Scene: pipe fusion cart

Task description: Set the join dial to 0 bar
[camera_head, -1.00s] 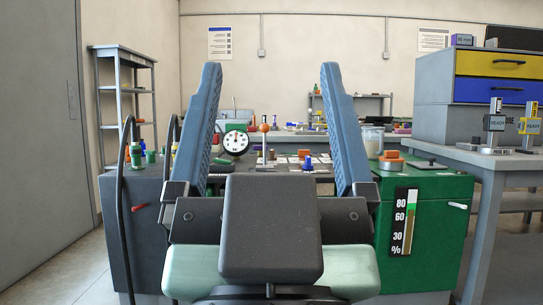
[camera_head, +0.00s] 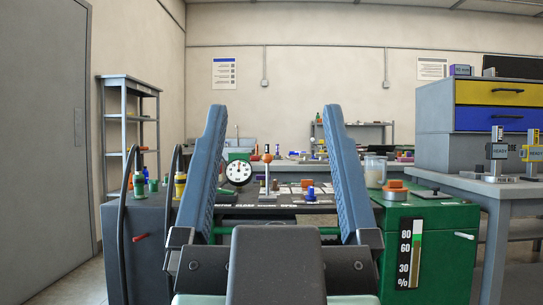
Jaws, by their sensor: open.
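My gripper (camera_head: 272,125) is in the middle of the head view, its two blue fingers wide apart and pointing up and forward. It is open with nothing between the fingers. A round white gauge dial (camera_head: 238,172) with a dark needle stands on the cart, behind and just right of the left finger. Its markings are too small to read. A lever with an orange knob (camera_head: 267,158) stands right of the gauge. A blue knob (camera_head: 310,192) sits on the cart top further right. I cannot tell which of these is the join dial.
The cart has a dark top and a green cabinet (camera_head: 428,250) at right with a percent scale (camera_head: 410,253). An orange block (camera_head: 395,186) and a jar (camera_head: 375,172) stand on it. Black hoses (camera_head: 130,210) arch at left. A grey bench (camera_head: 500,190) stands at right.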

